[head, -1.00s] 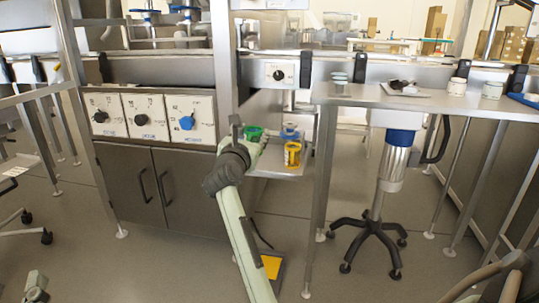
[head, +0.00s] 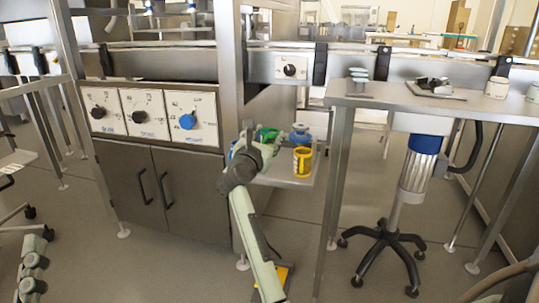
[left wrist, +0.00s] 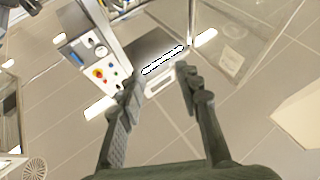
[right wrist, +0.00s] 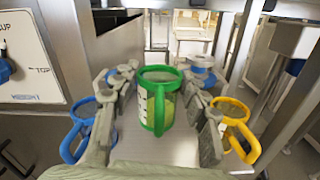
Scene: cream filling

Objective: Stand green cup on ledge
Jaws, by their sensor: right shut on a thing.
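The green cup (right wrist: 158,105) is upright between the fingers of my right gripper (right wrist: 160,84) in the right wrist view. The gripper is shut on it. In the head view the right gripper (head: 262,143) partly hides the green cup (head: 268,133), at the small metal ledge (head: 277,182) beside the cabinet. I cannot tell whether the cup's base touches the ledge. My left gripper (left wrist: 159,80) is open and empty in the left wrist view, above the floor and away from the cups.
A yellow cup (right wrist: 237,122) stands close on the right of my right gripper, and a blue cup (right wrist: 78,130) close on its left. A blue-and-white item (head: 300,137) is behind the yellow cup. The cabinet (head: 190,190) and a table leg (head: 333,190) flank the ledge.

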